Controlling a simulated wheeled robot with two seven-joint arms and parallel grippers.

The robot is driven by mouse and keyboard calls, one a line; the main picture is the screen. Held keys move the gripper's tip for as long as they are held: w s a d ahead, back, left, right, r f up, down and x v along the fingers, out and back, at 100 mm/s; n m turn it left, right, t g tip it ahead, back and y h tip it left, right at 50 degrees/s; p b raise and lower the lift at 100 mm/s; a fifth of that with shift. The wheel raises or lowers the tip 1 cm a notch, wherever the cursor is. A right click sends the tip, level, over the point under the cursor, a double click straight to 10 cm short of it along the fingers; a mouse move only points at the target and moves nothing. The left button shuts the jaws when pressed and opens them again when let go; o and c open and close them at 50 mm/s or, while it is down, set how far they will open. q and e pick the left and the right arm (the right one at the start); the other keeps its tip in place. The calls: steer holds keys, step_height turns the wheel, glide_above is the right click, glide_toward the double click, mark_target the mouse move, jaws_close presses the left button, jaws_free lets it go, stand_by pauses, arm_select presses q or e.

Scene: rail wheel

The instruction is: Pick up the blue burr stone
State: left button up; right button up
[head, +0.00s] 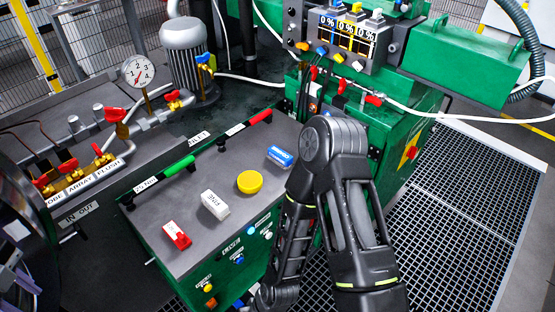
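The blue burr stone (280,156) is a small blue block with a pale marking. It lies on the grey top of the green cabinet (190,205), near its right edge, in the head view. My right arm, black and bent, stands just to the right of the stone, apart from it in the picture. Its lower end runs down to the bottom edge, and no fingers of the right gripper show. My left gripper is not in view. Nothing is seen holding the stone.
A yellow round puck (249,182), a white block (215,205) and a red block (176,235) lie on the same top. Green (165,170) and red (246,130) bar handles edge its back. Valves, a gauge (138,71) and a motor (186,55) stand behind.

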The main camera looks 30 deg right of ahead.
stand_by(0.4)
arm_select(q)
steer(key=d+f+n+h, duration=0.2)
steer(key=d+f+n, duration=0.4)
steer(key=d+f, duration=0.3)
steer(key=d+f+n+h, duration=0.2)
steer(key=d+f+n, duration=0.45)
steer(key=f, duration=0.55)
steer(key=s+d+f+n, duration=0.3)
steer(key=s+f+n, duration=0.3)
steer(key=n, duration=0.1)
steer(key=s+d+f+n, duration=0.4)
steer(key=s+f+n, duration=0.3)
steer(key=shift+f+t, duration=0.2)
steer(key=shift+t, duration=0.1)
